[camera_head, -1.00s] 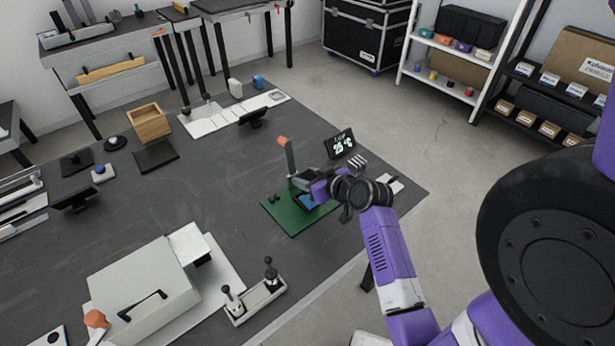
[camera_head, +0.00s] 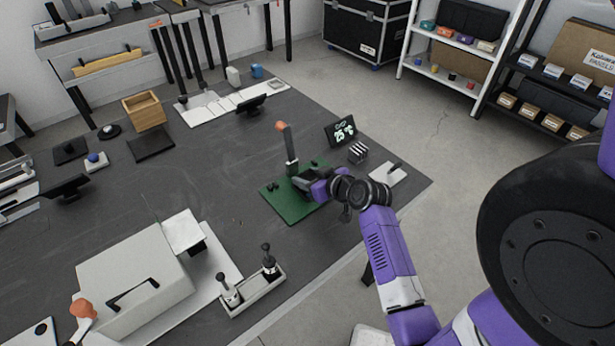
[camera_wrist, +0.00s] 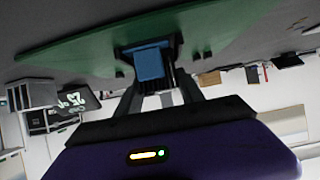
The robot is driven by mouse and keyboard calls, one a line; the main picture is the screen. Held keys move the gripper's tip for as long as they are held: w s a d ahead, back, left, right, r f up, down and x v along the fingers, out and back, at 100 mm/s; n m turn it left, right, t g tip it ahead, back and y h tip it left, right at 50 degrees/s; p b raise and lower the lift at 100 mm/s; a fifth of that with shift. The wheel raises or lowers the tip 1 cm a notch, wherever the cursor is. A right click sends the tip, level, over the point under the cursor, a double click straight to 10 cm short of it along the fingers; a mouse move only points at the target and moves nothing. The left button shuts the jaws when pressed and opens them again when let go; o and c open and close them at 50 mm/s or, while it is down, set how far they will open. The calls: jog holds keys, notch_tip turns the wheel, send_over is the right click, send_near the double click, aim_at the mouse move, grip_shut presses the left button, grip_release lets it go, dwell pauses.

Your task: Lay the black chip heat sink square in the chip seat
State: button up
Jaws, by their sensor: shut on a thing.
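The green board (camera_head: 285,209) lies flat on the dark table in the head view; it shows upside down in the wrist view (camera_wrist: 80,52). A blue block (camera_wrist: 149,65) is at the board in the wrist view. My gripper (camera_wrist: 158,82) is shut on a dark finned piece (camera_wrist: 170,76), taken as the black heat sink, right by the blue block. In the head view my gripper (camera_head: 306,186) is low over the board and hides the held piece. The chip seat cannot be made out, nor whether the piece touches it or lies square.
A lever with an orange knob (camera_head: 283,127) rises at the board's back edge. Behind are a small display (camera_head: 341,132) and a striped block (camera_head: 358,153). A white pad (camera_head: 387,174) lies right. A grey box (camera_head: 135,278) and a two-post tray (camera_head: 253,292) stand front left.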

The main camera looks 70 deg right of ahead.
aim_at(311, 178)
jog(key=shift+f, duration=0.1)
jog(key=o, duration=1.5)
jog(key=shift+o, duration=0.2)
jog(key=shift+s+a, duration=0.1)
jog(key=v, duration=0.7)
jog(key=shift+s+b, duration=0.1)
jog(key=shift+b, duration=0.2)
jog(key=shift+s+a+r, duration=0.1)
jog(key=shift+r, duration=0.1)
